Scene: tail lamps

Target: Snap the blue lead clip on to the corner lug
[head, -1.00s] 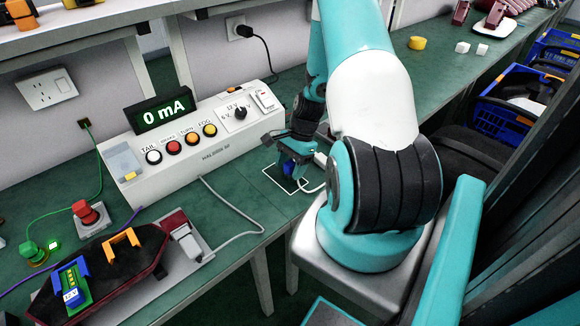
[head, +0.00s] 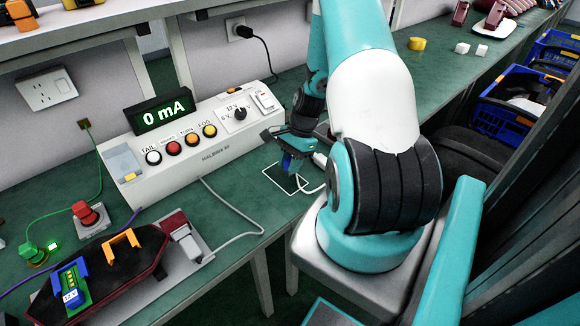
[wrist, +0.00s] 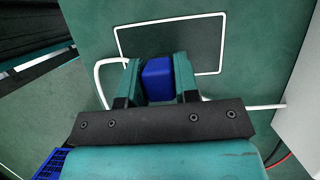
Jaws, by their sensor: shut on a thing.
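My gripper (head: 290,160) is shut on the blue lead clip (wrist: 157,80), which sits between the two teal fingers in the wrist view. In the head view the clip (head: 287,164) hangs over the white-outlined rectangle (head: 265,173) on the green bench, and a white lead trails from it. The lamp unit (head: 113,262) lies at the front left of the bench, with a dark red end. It carries an orange bracket and a green board with blue clips. I cannot tell which part of it is the corner lug.
The white test box (head: 205,140) with coloured buttons stands behind the bench middle, and its display (head: 161,111) reads 0 mA. A grey cable crosses the bench between lamp and box.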

